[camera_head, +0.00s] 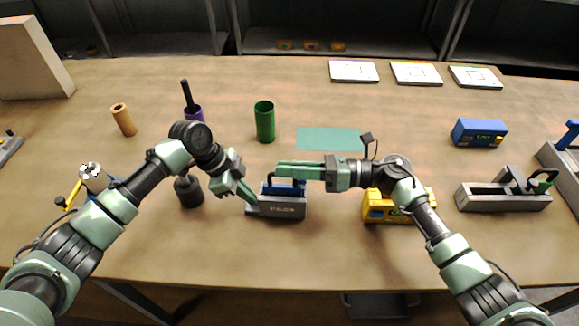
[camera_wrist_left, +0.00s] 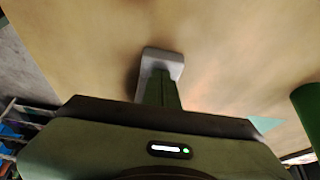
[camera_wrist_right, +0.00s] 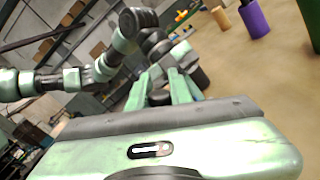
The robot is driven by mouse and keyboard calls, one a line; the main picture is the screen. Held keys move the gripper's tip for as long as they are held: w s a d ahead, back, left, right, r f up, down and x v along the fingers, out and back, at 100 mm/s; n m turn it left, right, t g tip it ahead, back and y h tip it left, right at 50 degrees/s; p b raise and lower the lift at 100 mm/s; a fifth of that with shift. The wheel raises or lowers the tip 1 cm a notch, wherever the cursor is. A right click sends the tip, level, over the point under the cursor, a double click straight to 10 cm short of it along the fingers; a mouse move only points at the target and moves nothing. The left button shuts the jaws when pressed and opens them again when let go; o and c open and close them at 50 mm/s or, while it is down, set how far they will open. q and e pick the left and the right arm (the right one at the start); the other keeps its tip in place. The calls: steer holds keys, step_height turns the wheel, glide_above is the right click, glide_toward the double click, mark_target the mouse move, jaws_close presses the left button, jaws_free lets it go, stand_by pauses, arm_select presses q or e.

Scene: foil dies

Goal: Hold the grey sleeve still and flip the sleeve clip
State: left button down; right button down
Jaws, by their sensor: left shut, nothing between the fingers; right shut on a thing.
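The grey sleeve (camera_head: 277,209) sits on the table at front centre, with blue parts showing in its top. The blue sleeve clip (camera_head: 270,183) stands up at the sleeve's top and is partly hidden by my right gripper. My right gripper (camera_head: 279,170) comes in level from the right, shut on what looks like the clip. My left gripper (camera_head: 252,200) is shut and empty, tips pointing down at the sleeve's left end; I cannot tell if they touch. In the left wrist view its fingers (camera_wrist_left: 160,76) overlap a grey end of the sleeve (camera_wrist_left: 165,56).
A yellow box (camera_head: 385,210) is close under my right forearm. A dark round weight (camera_head: 188,192) is left of the sleeve, near my left arm. A green cup (camera_head: 264,122) and a teal mat (camera_head: 330,138) lie behind. A grey tray (camera_head: 502,200) stands at right. The front table strip is clear.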

steer(key=shift+r, duration=0.1)
steer(key=c, duration=1.3)
jaws_free()
steer(key=shift+d, duration=0.1)
steer(key=d, duration=1.2)
steer(key=shift+s, duration=0.35)
